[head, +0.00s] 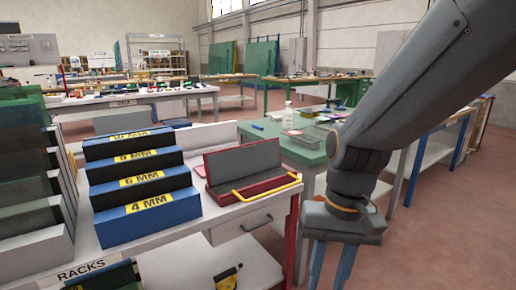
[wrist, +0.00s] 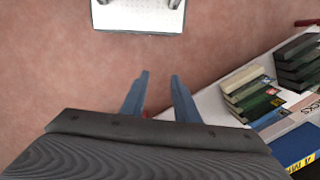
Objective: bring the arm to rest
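My gripper (head: 332,266) hangs from my grey arm at the right of the head view and points down. It is beside the right end of the racks bench and in front of a green-topped table. In the wrist view my gripper (wrist: 160,76) has its two blue fingers apart with nothing between them. Red floor shows past the fingertips. My arm hides part of the tables behind it.
The racks bench (head: 264,213) carries a blue stepped block (head: 150,205) with thickness labels and an open red case (head: 222,190) with a yellow handle. A green-topped table (head: 290,150) holds a white bottle (head: 288,116). Red floor (head: 440,225) is clear at right.

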